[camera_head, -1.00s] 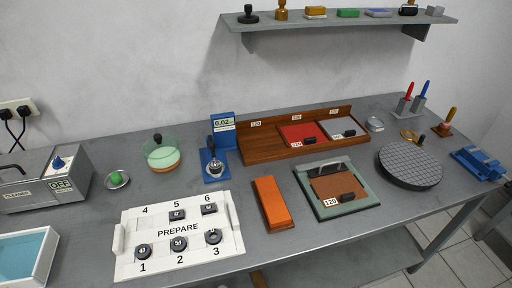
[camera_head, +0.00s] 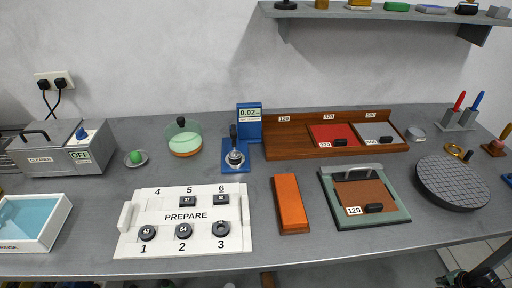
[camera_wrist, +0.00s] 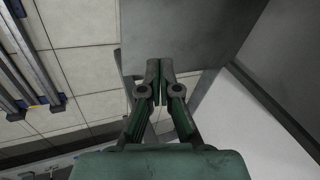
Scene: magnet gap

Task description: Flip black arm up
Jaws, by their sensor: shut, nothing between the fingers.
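The blue gauge stand (camera_head: 249,125) stands at the back middle of the bench in the head view, with a small display reading about 0.02. On its blue base (camera_head: 235,169) is a round metal piece (camera_head: 235,157) with a black arm (camera_head: 233,136) that rises roughly upright from it. At this size I cannot tell how the arm is hinged. My gripper (camera_wrist: 159,65) shows in the wrist view with its green-and-black fingers together and nothing between them. It points at a grey panel and floor tiles, away from the gauge stand. The gauge stand is not in the wrist view.
A white PREPARE tray (camera_head: 185,240) with several black pieces lies in front of the stand. A lidded glass dish (camera_head: 184,142) stands left of it, a wooden rack (camera_head: 290,152) right. An orange block (camera_head: 291,204) and green frame (camera_head: 400,215) lie front right. A wall shelf (camera_head: 380,14) hangs above.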

